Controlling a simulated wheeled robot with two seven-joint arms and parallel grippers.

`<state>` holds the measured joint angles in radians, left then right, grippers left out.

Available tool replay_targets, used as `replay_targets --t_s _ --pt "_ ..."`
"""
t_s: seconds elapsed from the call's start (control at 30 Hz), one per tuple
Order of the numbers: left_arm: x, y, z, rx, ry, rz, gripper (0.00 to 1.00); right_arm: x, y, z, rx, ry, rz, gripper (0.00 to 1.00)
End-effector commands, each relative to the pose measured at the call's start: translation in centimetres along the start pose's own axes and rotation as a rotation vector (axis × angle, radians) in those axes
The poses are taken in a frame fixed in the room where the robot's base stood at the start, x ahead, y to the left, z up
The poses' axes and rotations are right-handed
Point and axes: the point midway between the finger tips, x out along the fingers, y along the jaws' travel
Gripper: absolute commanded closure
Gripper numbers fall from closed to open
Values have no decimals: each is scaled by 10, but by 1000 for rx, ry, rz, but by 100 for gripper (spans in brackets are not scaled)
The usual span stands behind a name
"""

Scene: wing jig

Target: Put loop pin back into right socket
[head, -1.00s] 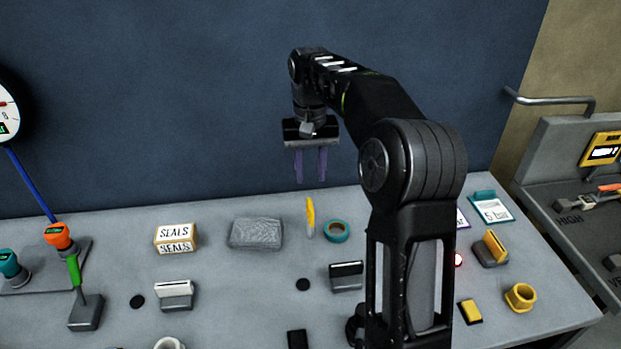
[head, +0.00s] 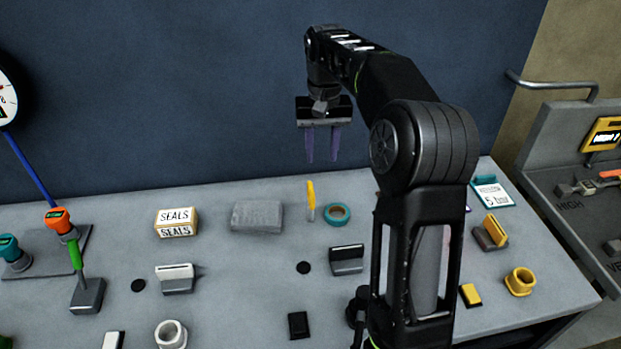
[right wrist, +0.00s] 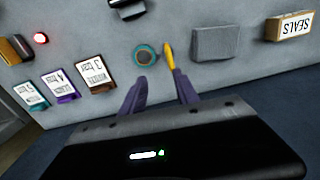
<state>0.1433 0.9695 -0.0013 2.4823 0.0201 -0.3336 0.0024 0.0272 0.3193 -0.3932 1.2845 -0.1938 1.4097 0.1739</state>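My right gripper (head: 322,158) hangs above the back of the bench, fingers pointing down, open and empty. Its fingers also show in the right wrist view (right wrist: 160,92), spread apart with nothing between them. I cannot pick out a loop pin for certain in either view, and my arm hides part of the bench's right side. Two dark round spots that may be sockets are on the bench, a left one (head: 138,285) and a right one (head: 303,268). The right one is in front of the gripper. My left gripper is not in view.
A yellow marker-like object (head: 311,200), teal tape roll (head: 337,213), grey block (head: 257,216) and SEALS box (head: 176,222) stand near the bench's back. Slotted blocks, black (head: 346,260) and white (head: 176,280), stand farther forward. A yellow ring (head: 520,281) is at right.

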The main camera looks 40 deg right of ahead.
Motion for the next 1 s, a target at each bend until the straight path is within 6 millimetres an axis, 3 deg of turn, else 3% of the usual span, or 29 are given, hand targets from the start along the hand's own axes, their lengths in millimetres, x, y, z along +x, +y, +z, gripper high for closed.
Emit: replay_targets --t_s 0.03,0.1,0.2,0.37,0.53,0.87,1.0 --pt "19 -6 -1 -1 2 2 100 11 16 4 28 13 -22 63" --pt "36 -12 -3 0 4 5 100 18 32 14 55 35 -58 63" --pt "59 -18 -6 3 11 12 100 25 45 28 72 103 -112 63" --pt "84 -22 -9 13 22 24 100 28 38 49 47 251 -163 63" --pt "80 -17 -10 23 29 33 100 27 4 52 -24 348 -188 63" --pt "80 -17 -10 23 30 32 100 25 4 45 -21 372 -193 63" --pt "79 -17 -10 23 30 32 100 33 3 42 -21 368 -192 63"
